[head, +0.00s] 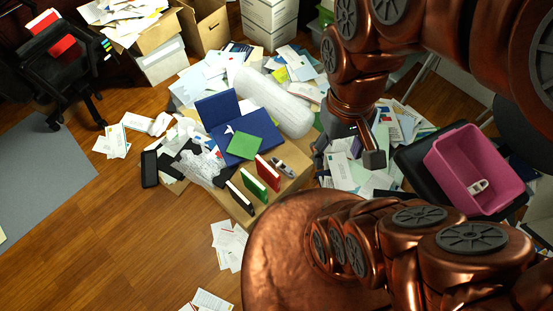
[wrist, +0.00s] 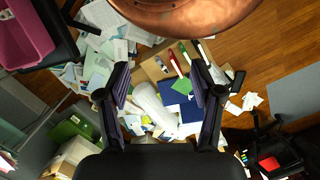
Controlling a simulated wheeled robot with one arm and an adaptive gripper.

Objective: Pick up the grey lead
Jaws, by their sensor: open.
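A small grey and dark object (head: 283,167), perhaps the grey lead, lies on the cardboard-coloured surface (head: 237,207) beside a red upright book or box (head: 267,173). It is too small to identify surely. In the wrist view a small dark-grey shape (wrist: 165,69) shows near that red item. My gripper (head: 347,158) is open and empty, above the paper pile to the right of the small object. In the wrist view my gripper (wrist: 160,75) has its two fingers wide apart, with the cluttered surface below and between them.
A blue folder (head: 240,135), a green card (head: 245,145), a bubble-wrap roll (head: 275,102) and green and black upright items crowd the surface. Papers surround it. A pink bin (head: 475,165) stands at right, an office chair (head: 60,60) at upper left. Wooden floor (head: 130,220) is clear at left.

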